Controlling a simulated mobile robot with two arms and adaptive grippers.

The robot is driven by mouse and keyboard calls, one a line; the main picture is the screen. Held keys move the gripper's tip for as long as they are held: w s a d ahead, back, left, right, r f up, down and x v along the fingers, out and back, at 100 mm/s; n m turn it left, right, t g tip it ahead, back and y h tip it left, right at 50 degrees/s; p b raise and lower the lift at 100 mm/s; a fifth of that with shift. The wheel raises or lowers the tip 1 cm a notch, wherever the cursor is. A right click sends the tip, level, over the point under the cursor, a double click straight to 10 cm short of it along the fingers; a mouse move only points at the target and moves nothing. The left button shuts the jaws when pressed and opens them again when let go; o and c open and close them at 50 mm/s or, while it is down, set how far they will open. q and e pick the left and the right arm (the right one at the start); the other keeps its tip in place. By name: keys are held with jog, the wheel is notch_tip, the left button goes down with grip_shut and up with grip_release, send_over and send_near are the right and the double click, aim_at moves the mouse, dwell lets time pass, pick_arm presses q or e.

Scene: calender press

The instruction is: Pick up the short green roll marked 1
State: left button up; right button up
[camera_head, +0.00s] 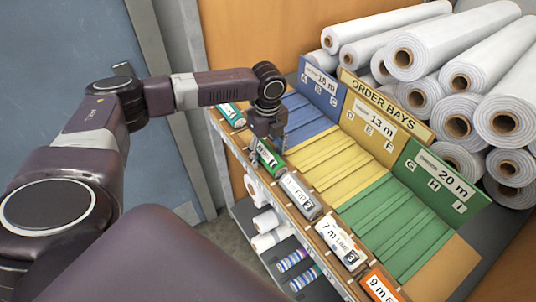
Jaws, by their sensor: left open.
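A short green roll (268,158) with a dark and white band lies at the front edge of the shelf, left of the roll marked 2. Its number is too small to read. My left gripper (262,146) comes down over this roll, open. Its fingers hide part of the roll, and I cannot tell whether they touch it. A teal roll (231,115) lies farther left on the same edge. My right gripper is out of view.
A grey-white piece marked 2 (300,195) and a white one marked 3 (341,244) follow along the edge, then an orange one (381,287). Blue, yellow and green order bays (340,165) lie behind. Large white rolls (420,55) are stacked at right.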

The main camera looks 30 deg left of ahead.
pick_arm(q)
jog(key=c, duration=1.3)
jog(key=shift+r, duration=0.2)
